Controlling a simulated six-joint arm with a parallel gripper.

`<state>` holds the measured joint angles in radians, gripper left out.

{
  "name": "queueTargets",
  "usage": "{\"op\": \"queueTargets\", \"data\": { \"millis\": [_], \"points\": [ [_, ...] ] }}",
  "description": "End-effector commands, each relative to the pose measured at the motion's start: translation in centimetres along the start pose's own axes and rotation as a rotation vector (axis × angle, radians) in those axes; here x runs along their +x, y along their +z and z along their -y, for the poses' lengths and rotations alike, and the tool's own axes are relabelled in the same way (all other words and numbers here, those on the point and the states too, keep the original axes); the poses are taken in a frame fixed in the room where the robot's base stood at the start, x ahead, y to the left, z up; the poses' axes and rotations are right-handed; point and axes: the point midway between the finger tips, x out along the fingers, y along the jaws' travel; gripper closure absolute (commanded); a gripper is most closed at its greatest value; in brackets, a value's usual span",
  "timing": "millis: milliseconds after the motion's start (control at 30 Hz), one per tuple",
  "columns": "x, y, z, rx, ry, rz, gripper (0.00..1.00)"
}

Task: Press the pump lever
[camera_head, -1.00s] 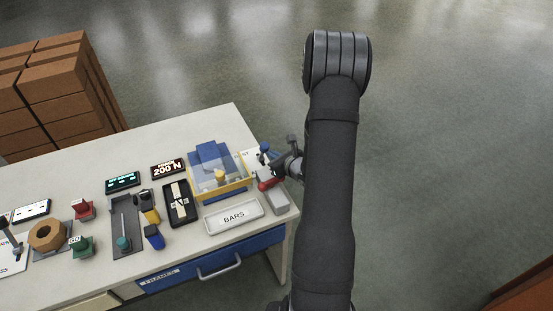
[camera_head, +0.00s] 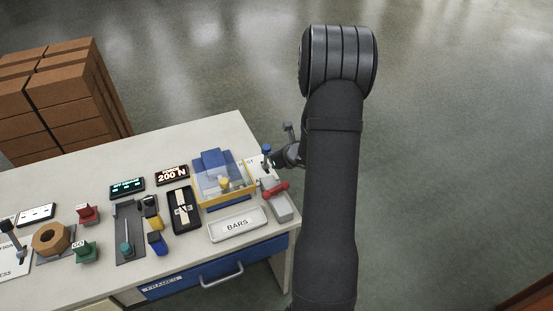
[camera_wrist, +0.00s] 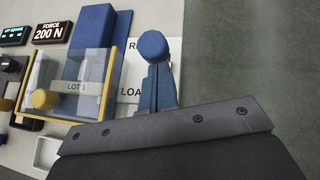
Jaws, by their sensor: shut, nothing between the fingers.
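A red handle bar (camera_head: 275,188), which looks like the pump lever, sits across a small grey block (camera_head: 281,209) at the right end of the bench. A lever with a blue ball knob (camera_head: 266,149) stands just behind it; the knob also shows in the wrist view (camera_wrist: 153,47). My gripper (camera_head: 279,158) is shut and empty, beside the blue-knob lever and behind the red bar, with a gap to the bar. I cannot tell whether it touches the blue-knob lever. In the wrist view a dark plate of my gripper covers the lower part and hides the red bar.
A clear-walled box with a yellow frame (camera_head: 251,187) stands left of the lever. A tray marked BARS (camera_head: 237,235) is in front of it. A display (camera_head: 172,176) reads FORCE 200 N. Several buttons and fixtures fill the bench's left. Open floor lies beyond the right edge.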

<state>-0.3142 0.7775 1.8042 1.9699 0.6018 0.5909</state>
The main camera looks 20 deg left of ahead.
Motion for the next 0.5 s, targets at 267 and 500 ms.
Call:
{"op": "queueTargets", "data": {
  "millis": [267,500],
  "points": [
    [0.8,1.6,0.5,0.015,0.022,-0.118,1.0],
    [1.7,2.7,0.8,0.022,0.025,-0.124,1.0]
  ]
}}
